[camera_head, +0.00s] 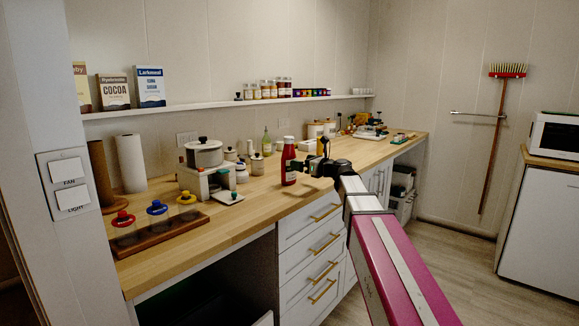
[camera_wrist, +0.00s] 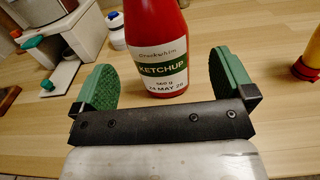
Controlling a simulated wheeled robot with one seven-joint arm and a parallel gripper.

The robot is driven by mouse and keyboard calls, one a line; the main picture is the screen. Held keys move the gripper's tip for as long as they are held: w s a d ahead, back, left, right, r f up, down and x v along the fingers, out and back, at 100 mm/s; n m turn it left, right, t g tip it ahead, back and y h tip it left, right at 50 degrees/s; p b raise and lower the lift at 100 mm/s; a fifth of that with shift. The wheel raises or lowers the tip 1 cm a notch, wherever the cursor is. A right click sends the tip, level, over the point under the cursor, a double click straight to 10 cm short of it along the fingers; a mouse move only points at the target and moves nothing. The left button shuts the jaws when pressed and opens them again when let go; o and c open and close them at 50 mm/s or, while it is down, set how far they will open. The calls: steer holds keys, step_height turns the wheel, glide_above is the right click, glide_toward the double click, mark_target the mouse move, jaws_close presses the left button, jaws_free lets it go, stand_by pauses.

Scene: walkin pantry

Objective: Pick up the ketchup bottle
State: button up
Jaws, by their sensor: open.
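The red ketchup bottle (camera_head: 288,162) with a white cap stands upright on the wooden counter, near its front edge. In the wrist view the bottle (camera_wrist: 158,45) shows its white and green KETCHUP label; its top is cut off by the frame. My gripper (camera_wrist: 165,82) is open, with one green-padded finger to the left of the bottle and one to the right. The bottle stands just ahead of and between the fingers, and neither finger appears to touch it. In the head view my gripper (camera_head: 305,170) is at the counter edge beside the bottle, partly hidden by my wrist.
The wooden counter (camera_head: 240,206) has free room left of the bottle. A white scale-like appliance (camera_wrist: 62,35) and a small white board with a green knob (camera_wrist: 52,75) stand left. A red and yellow object (camera_wrist: 306,66) stands right. Drawers (camera_head: 310,255) lie below the counter.

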mark_target(293, 149)
steer(key=x, duration=0.7)
steer(key=shift+a+r, duration=0.3)
steer(key=shift+r, duration=0.05)
steer(key=shift+s, duration=0.1)
steer(key=shift+c, duration=0.3)
steer(key=c, duration=1.1)
steer(key=shift+r, duration=0.6)
step_height(293, 149, up, 3)
steer(key=shift+f, duration=0.25)
steer(key=s+a+r, duration=0.7)
steer(key=s, duration=0.1)
steer(key=r, duration=0.8)
steer(key=a+r, duration=0.1)
steer(key=r, duration=0.3)
steer(key=shift+s+r, duration=0.15)
steer(key=shift+s, duration=0.1)
